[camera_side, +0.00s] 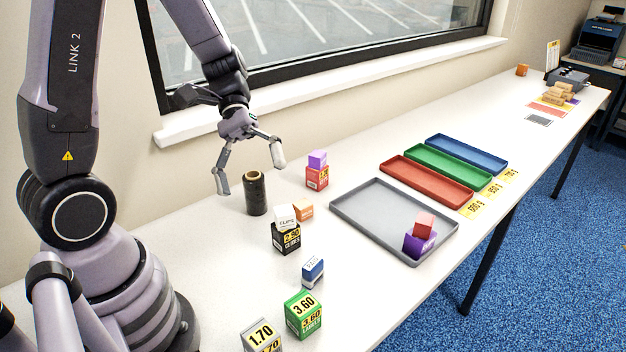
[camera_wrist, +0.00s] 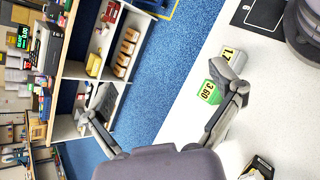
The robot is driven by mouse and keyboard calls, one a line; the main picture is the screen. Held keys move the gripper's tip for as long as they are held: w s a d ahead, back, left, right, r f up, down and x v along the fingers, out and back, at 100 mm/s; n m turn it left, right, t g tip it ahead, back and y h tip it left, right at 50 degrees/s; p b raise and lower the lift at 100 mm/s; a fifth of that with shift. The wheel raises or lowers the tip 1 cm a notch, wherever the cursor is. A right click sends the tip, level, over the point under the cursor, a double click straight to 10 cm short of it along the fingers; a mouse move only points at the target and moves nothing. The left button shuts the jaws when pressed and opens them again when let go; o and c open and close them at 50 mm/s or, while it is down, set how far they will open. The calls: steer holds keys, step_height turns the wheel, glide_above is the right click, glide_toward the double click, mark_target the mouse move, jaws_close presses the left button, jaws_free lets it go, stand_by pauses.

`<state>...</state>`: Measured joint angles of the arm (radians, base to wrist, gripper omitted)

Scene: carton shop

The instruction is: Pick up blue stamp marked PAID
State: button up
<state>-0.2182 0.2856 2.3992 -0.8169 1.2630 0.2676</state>
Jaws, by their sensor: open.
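A small blue and white block (camera_side: 312,271), which looks like the stamp, stands on the white table in the side view, between the black 2.90 carton and the green 3.60 carton. Its marking is too small to read.
A black carton (camera_side: 286,239) carries a white block; an orange block (camera_side: 304,210) sits behind it. The green carton (camera_side: 303,316) is in front. A red carton (camera_side: 317,178) bears a purple block. A grey tray (camera_side: 360,212) holds purple and red blocks; colored trays lie beyond.

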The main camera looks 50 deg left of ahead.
steer(key=w+f+n+t+h, duration=0.3)
steer(key=w+f+n+h, duration=0.3)
steer(key=n, duration=0.1)
steer(key=n+t+h, duration=0.1)
steer(key=n+t, duration=0.4)
glide_above(312, 268)
steer(key=s, duration=0.2)
step_height(312, 268, down, 6)
steer(key=a+f+n+t+y, duration=0.1)
steer(key=f+n+t, duration=0.1)
steer(key=f, duration=0.3)
steer(key=a+f+n+t, duration=0.1)
steer(key=f+n+t, duration=0.1)
steer(key=f, duration=0.3)
steer(key=w+a+f+n+t+y, duration=0.1)
steer(key=f+n+t, duration=0.1)
steer(key=f, duration=0.3)
steer(key=shift+w+a+f+n+y, duration=0.1)
steer(key=shift+a+f+n+y, duration=0.05)
steer(key=shift+f+n+y, duration=0.2)
steer(key=shift+w+d+f, duration=0.25)
steer(key=shift+w+d, duration=0.15)
steer(key=shift+d, duration=0.15)
steer(key=shift+w+d+f, duration=0.2)
steer(key=shift+w+d, duration=0.15)
steer(key=shift+d, duration=0.15)
steer(key=shift+w+d, duration=0.15)
steer(key=shift+d, duration=0.05)
steer(key=shift+c, duration=0.4)
steer(key=c, duration=1.2)
